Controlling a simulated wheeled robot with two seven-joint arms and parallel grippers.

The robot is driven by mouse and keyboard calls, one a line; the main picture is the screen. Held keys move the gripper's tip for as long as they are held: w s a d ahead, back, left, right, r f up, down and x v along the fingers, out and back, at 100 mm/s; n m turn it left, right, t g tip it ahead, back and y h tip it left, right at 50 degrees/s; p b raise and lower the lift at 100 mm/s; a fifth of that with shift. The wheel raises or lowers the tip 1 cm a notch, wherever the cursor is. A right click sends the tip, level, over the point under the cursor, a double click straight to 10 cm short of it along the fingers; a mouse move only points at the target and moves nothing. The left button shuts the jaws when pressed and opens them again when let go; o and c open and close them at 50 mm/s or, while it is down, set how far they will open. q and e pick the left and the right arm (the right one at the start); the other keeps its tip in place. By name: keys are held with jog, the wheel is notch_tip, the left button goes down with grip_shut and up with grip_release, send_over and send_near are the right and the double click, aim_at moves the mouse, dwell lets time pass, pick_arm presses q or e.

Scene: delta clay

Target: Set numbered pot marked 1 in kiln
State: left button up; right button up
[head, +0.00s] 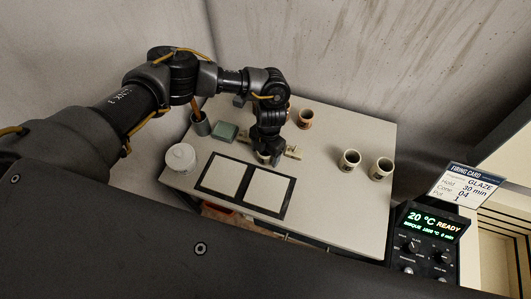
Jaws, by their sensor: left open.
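My left gripper (271,154) points down over the table, just behind the black-framed mat, and is open. A small pale thing, perhaps a pot, shows partly beneath it; the gripper hides most of it. Two cream pots with dark insides, one pot (349,161) and another pot (381,169), stand upright at the table's right side with dark marks too small to read. An orange-brown pot (305,119) stands behind the gripper. Part of the kiln (493,253) shows at the lower right. My right gripper is out of view.
A firing card (461,187) reading Pot 1 stands above the control panel (431,230), which shows 20 °C READY. The table's front right is clear.

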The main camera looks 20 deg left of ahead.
pick_arm(q)
jog(key=shift+c, duration=0.2)
jog(key=c, duration=1.1)
jog(key=shift+c, duration=0.2)
jog(key=shift+r, duration=0.1)
